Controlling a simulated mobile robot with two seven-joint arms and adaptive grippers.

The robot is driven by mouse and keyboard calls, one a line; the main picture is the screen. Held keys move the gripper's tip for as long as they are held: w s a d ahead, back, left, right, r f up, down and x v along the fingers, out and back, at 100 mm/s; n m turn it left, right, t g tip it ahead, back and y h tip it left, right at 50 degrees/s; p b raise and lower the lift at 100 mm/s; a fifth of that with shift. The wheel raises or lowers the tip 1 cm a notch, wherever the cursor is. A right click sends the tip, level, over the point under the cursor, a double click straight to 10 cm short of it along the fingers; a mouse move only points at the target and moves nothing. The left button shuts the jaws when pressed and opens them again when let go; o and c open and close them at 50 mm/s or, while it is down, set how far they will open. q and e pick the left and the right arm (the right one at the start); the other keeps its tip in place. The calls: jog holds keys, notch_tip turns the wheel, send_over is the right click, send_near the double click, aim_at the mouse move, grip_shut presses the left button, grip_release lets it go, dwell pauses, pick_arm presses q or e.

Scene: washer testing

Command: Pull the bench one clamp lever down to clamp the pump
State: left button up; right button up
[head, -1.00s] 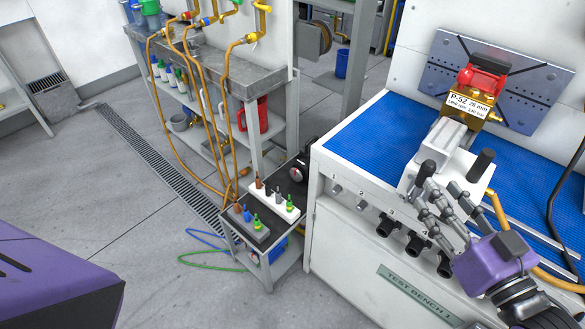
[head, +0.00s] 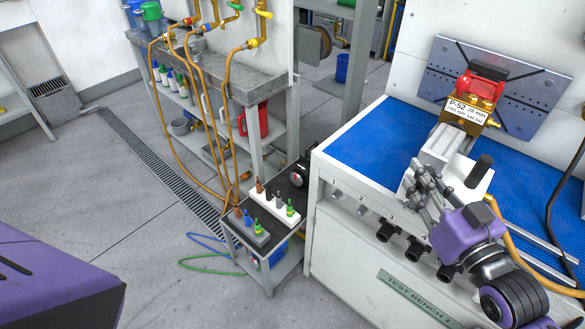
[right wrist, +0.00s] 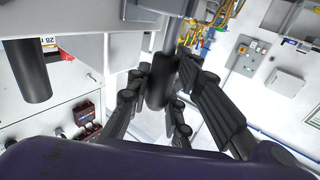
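The pump (head: 482,92), gold with a red top and a white P-52 label, sits at the back of the blue-topped bench, before a grey plate. A pale clamp block (head: 440,147) stands in front of it. My right gripper (head: 424,176) is at the block's front left. In the right wrist view, a black cylindrical lever handle (right wrist: 160,84) on a grey rod lies between the spread fingers of this gripper (right wrist: 158,90). Small gaps show beside it; contact is unclear. A second black handle (head: 480,170) stands upright right of the block. My left gripper is not in view.
A hose rack (head: 215,75) stands behind. A black cable and metal rails lie on the bench's right side.

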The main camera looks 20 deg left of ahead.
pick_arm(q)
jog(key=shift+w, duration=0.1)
pick_arm(e)
grip_shut()
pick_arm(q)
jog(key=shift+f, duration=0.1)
pick_arm(e)
jog(key=shift+s, duration=0.1)
pick_arm(q)
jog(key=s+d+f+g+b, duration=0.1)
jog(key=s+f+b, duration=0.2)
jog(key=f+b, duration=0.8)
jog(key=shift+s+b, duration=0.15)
jog(key=shift+b, duration=0.7)
pick_arm(e)
jog(key=s+a+f+n+g+y, duration=0.1)
jog(key=s+f+n+y, duration=0.1)
jog(key=n+y, duration=0.3)
jog(key=s+a+f+n+y, duration=0.1)
jog(key=s+f+n+y, duration=0.2)
jog(key=n, duration=0.9)
jog(key=shift+s+a+f+g+y, duration=0.2)
jog(key=shift+s+g+y, duration=0.2)
jog(key=shift+s+y, duration=0.5)
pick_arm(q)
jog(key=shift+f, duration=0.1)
pick_arm(e)
jog(key=shift+n, duration=0.3)
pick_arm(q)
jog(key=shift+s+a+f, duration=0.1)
